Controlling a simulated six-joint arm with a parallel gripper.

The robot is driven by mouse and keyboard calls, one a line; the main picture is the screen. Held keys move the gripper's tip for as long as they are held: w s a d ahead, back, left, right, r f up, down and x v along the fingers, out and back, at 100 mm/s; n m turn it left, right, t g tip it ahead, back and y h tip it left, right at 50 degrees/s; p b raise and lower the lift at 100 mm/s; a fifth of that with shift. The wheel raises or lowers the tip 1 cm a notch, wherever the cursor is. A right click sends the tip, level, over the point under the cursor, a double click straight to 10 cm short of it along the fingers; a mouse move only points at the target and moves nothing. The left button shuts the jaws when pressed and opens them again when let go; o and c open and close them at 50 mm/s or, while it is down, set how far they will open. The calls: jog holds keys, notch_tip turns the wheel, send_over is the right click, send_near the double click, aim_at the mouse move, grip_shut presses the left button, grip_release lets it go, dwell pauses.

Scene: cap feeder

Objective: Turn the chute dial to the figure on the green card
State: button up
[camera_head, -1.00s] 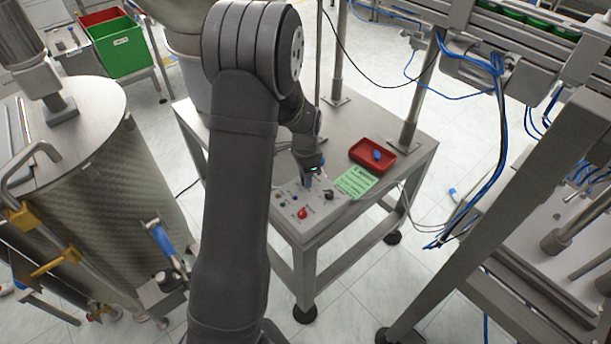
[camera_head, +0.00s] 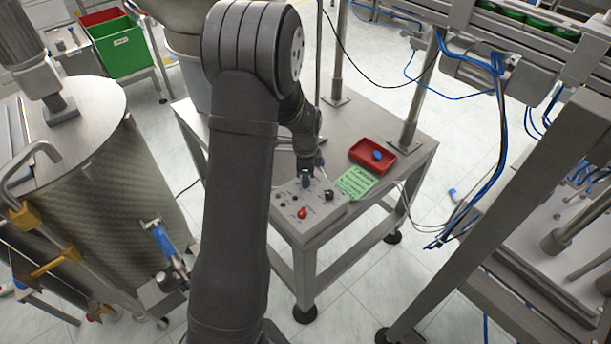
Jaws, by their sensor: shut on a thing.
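The control panel (camera_head: 290,212) sits on the front corner of a steel table, with a red button (camera_head: 302,213), a black knob (camera_head: 328,195) and several small controls. My gripper (camera_head: 305,184) points down at the panel's back part, shut on what looks like the chute dial. The jaws hide the dial, so its pointer and figures cannot be read. The green card (camera_head: 357,182) lies flat on the table to the right of the panel. Its print is too small to read.
A red tray (camera_head: 366,146) with a blue thing (camera_head: 377,155) in it stands behind the card. A steel post (camera_head: 414,105) rises from the table's right side. A large steel drum (camera_head: 85,160) stands to the left. The table's middle is mostly clear.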

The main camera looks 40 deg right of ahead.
jog(key=o, duration=1)
notch_tip(320, 180, up, 17)
jog(key=shift+r, duration=0.2)
jog(key=shift+f, duration=0.1)
notch_tip(320, 180, down, 17)
jog(key=shift+f, duration=0.15)
dwell(0.7)
